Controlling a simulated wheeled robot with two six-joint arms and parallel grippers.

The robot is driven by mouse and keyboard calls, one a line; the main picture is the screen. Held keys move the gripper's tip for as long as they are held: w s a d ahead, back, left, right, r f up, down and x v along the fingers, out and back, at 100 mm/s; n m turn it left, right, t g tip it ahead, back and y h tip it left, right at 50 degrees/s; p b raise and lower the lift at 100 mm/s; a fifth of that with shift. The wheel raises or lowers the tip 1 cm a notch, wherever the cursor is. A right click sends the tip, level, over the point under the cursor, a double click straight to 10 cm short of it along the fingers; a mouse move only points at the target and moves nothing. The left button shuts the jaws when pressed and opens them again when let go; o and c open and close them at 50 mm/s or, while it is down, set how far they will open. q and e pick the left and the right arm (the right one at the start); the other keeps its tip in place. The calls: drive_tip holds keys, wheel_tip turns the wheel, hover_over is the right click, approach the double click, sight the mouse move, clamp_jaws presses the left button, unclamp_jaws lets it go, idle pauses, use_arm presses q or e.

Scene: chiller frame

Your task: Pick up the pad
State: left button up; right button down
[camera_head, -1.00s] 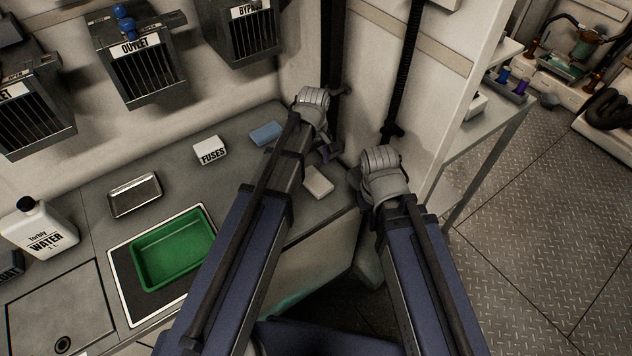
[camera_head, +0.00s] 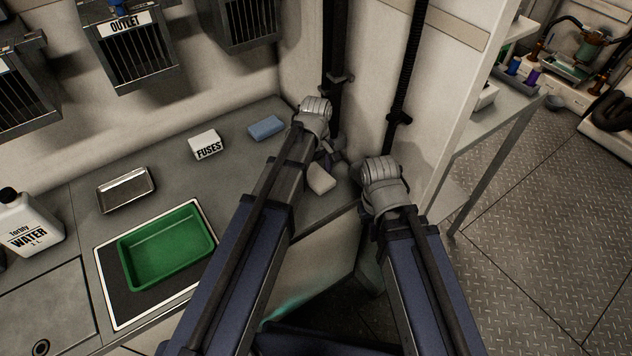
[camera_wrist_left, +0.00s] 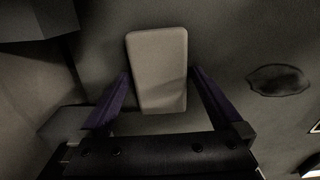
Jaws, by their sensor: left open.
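A pale pad (camera_head: 321,180) lies on the grey counter (camera_head: 236,180) near its right end, partly hidden by my left arm in the head view. In the left wrist view the pad (camera_wrist_left: 158,55) lies lengthwise between the fingers of my left gripper (camera_wrist_left: 161,76). The fingers are open, one on each side, with gaps to the pad. In the head view my left gripper (camera_head: 334,156) is mostly hidden behind its wrist. My right arm's wrist shows in the head view, but its gripper is hidden.
A blue block (camera_head: 266,127), a FUSES box (camera_head: 206,144), a metal tray (camera_head: 125,190), a green tray (camera_head: 124,262) and a water jug (camera_head: 28,226) stand on the counter. Black vertical pipes (camera_head: 400,100) and the wall are close behind my grippers.

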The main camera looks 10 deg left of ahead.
sight(316, 174)
use_arm(q)
drive_tip(key=shift+r, duration=0.1)
drive_tip(key=c, duration=1.2)
drive_tip(key=shift+o, duration=0.2)
wheel_tip(316, 174, up, 10)
drive_tip(key=p, duration=1)
